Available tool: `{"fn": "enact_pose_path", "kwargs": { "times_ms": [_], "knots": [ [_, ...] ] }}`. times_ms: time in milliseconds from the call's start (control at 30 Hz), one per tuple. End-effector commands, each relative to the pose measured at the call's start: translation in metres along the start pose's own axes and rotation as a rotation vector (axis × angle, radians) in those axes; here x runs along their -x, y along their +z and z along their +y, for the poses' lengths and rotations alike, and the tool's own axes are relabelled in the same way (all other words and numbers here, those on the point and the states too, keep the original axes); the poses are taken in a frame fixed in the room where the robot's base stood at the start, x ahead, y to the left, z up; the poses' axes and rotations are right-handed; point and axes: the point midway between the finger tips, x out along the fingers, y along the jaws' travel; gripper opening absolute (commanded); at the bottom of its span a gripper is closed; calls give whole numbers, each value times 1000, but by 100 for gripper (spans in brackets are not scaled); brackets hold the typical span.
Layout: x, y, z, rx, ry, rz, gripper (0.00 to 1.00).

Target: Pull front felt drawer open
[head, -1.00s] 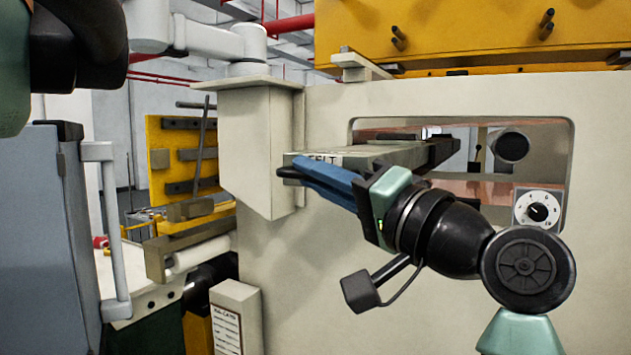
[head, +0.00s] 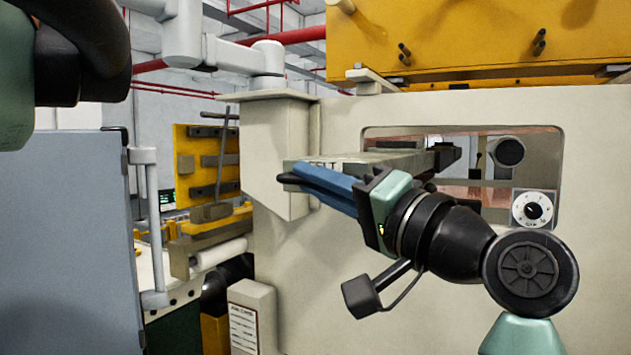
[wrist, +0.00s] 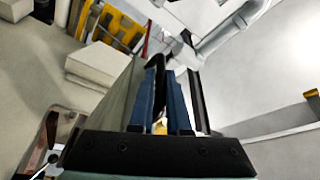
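The felt drawer (head: 345,164) is a long grey-green box with a partly hidden label on top. It sticks out of the window-like opening in the beige machine panel (head: 400,290). My gripper (head: 300,181) has blue fingers and reaches along the drawer's near side to its front end. A dark handle (head: 287,178) shows at the fingertips. In the wrist view the drawer (wrist: 120,105) lies left of the fingers (wrist: 162,95), and the dark handle (wrist: 157,68) shows between their tips. The fingers appear closed on it; the exact contact is partly hidden.
A grey cabinet (head: 65,240) with a pale vertical bar handle stands at the left. A beige post (head: 270,160) rises just behind the drawer front. A labelled box (head: 252,318) stands below, and a dial (head: 532,209) is at the right of the opening.

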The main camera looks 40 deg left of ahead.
Motion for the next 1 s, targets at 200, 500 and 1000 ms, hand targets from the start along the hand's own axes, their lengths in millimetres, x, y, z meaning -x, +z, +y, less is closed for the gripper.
{"fn": "enact_pose_path", "kwargs": {
  "times_ms": [200,500,1000],
  "knots": [
    [0,0,0,0,0,1,45],
    [2,0,0,0,0,2,45],
    [95,1,3,3,1,6,45]
  ]
}}
